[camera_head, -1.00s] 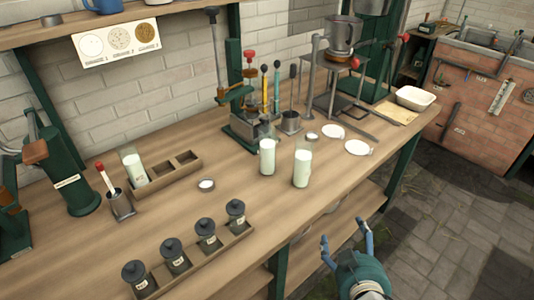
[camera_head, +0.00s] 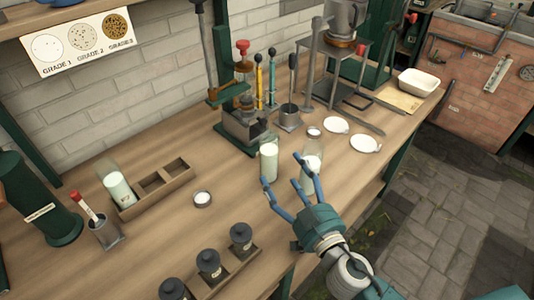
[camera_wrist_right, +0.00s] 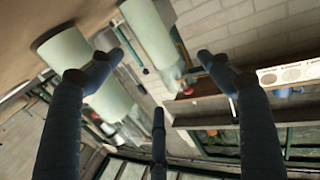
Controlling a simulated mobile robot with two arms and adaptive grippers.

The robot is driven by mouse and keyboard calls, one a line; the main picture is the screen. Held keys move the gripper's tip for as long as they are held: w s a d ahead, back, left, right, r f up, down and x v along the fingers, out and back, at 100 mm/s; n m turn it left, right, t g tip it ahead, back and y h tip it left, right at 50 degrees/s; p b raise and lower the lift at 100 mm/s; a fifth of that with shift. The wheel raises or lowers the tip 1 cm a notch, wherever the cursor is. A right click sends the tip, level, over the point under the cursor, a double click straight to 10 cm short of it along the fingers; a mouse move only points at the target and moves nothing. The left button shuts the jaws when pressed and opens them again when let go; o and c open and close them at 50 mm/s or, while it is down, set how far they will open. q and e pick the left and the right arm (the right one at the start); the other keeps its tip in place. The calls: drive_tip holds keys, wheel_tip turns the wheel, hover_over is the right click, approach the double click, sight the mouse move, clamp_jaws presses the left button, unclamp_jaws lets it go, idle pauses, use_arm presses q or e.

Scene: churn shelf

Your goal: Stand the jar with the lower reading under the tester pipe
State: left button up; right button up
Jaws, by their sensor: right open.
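Two glass jars of pale milky liquid stand upright on the bench, a left one (camera_head: 268,162) and a right one (camera_head: 312,160). A third jar (camera_head: 118,188) leans in the wooden rack (camera_head: 155,198). No reading is legible. A green device with a red knob (camera_head: 242,110) stands behind the left jar; I cannot tell which part is the tester pipe. My right gripper (camera_head: 286,176) is open and empty, in front of the two standing jars; its fingers partly cover the right one. The right wrist view shows pale jars (camera_wrist_right: 64,48) beyond the spread fingers (camera_wrist_right: 155,62). My left gripper is out of view.
White dishes (camera_head: 337,125) and a stand (camera_head: 345,70) are to the right. Tools and a cup (camera_head: 289,117) stand behind the jars.

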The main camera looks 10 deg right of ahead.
sight(277, 159)
drive_tip(key=p+x, duration=0.1)
drive_tip(key=x, duration=0.3)
drive_tip(key=shift+w+r, duration=0.1)
drive_tip(key=shift+w, duration=0.45)
drive_tip(key=x, duration=0.1)
drive_tip(key=p+x, duration=0.1)
drive_tip(key=x, duration=0.1)
drive_tip(key=p+x, duration=0.1)
drive_tip(key=shift+w+f, duration=0.4)
drive_tip(key=shift+w, duration=0.05)
drive_tip(key=shift+s, duration=0.1)
drive_tip(key=c, duration=1.5)
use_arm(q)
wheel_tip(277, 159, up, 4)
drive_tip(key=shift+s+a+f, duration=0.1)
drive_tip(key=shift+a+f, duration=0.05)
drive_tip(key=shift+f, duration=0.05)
use_arm(e)
drive_tip(key=shift+r, duration=0.1)
drive_tip(key=shift+c, duration=1.1)
